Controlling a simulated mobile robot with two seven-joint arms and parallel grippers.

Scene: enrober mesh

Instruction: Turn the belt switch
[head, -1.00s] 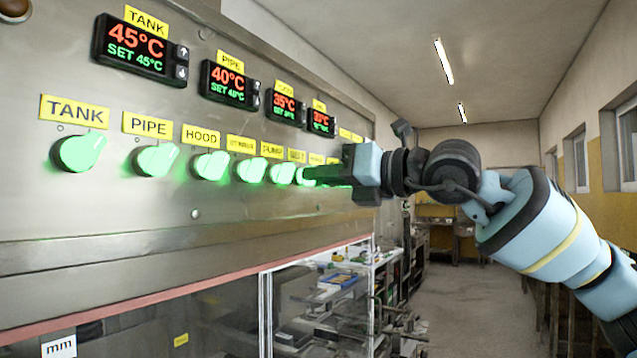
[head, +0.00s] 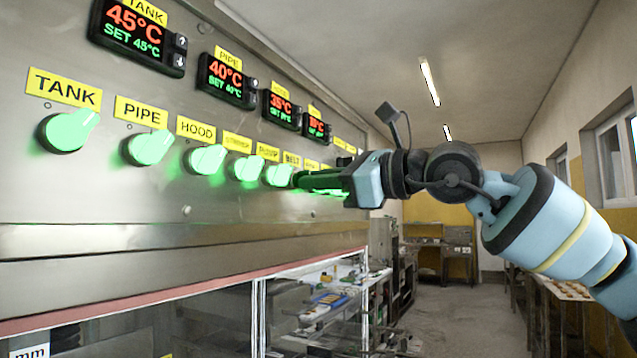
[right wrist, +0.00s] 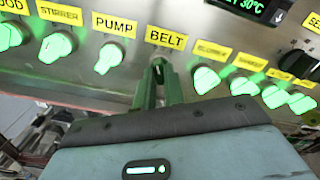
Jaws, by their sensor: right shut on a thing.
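The belt switch is a knob under the yellow BELT label (right wrist: 166,38) on the steel panel; the label also shows in the head view (head: 292,159). My right gripper (right wrist: 160,80) is shut on this knob, with its two fingers on either side of it, just below the label. The fingers hide most of the knob, so its pointer direction cannot be told. In the head view my right gripper (head: 299,180) reaches the panel from the right, just past the pump knob (head: 279,175). My left gripper is not in view.
Lit green knobs flank it: the pump knob (right wrist: 109,57) at left and another knob (right wrist: 205,79) at right, close to the fingers. Temperature displays (head: 228,80) sit above the row. A glass-fronted cabinet lies below. The aisle at right is open.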

